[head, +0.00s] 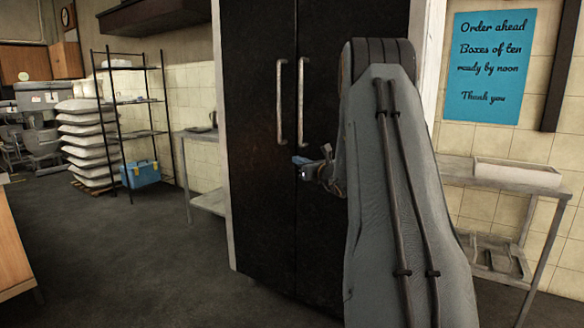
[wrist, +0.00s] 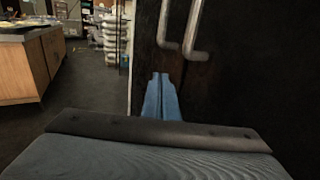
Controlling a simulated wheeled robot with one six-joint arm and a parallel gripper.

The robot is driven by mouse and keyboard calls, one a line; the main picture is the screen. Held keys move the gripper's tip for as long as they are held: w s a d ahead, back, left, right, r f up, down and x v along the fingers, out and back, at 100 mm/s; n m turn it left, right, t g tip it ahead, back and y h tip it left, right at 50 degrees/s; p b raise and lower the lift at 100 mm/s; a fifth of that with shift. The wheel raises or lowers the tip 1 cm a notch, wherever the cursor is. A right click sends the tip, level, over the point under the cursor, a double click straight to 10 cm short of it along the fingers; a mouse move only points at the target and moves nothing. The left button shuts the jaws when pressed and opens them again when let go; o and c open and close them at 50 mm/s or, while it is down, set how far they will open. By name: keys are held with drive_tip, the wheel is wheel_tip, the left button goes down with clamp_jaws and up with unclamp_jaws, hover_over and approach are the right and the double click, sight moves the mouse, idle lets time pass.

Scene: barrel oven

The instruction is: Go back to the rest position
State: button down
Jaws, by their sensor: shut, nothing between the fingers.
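My gripper (head: 301,161) shows in the head view in front of the tall black double-door cabinet (head: 256,200), below its two handles. In the wrist view, the blue fingers of my gripper (wrist: 160,76) are together, with nothing between them. The two vertical metal handles (head: 281,100) are apart from the fingers; their lower ends also show in the wrist view (wrist: 194,45). Both doors look shut. My grey arm hides part of the right door.
A metal side table (head: 515,178) with a white tray stands at the right. A blue sign (head: 490,68) hangs above it. A black wire rack (head: 130,100) and stacked sacks (head: 85,140) stand at the left. A wooden counter (head: 12,240) is at the left edge. The floor between is clear.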

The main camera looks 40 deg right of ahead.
drive_tip(key=s+a+f+n+g+y+p, duration=0.1)
drive_tip(key=s+a+n+g+y+p, duration=0.3)
drive_tip(key=a, duration=0.8)
drive_tip(key=s+a+f+n+g+y+b, duration=0.15)
drive_tip(key=s+a+n, duration=0.4)
drive_tip(key=a, duration=0.75)
drive_tip(key=s+a+f+n+g+y+p, duration=0.2)
drive_tip(key=s+a+n+g+y, duration=0.25)
drive_tip(key=a, duration=0.75)
drive_tip(key=s+a+f+n+g+h+p, duration=0.1)
drive_tip(key=s+a+n+g+h+p, duration=0.15)
drive_tip(key=s+a+n, duration=0.4)
drive_tip(key=s+a+f+n+g+h+p, duration=0.1)
drive_tip(key=s+a+n+g, duration=0.2)
drive_tip(key=s, duration=0.7)
drive_tip(key=s+d+n+g+h+p, duration=0.1)
drive_tip(key=s+d+n+h, duration=0.1)
drive_tip(key=s+n, duration=0.4)
drive_tip(key=s+d+n+g+h+p, duration=0.1)
drive_tip(key=s+d+n+h+p, duration=0.1)
drive_tip(key=s+n, duration=0.5)
drive_tip(key=shift+s+d+r+h, duration=0.25)
drive_tip(key=shift+s+h, duration=0.4)
drive_tip(key=shift+g, duration=0.25)
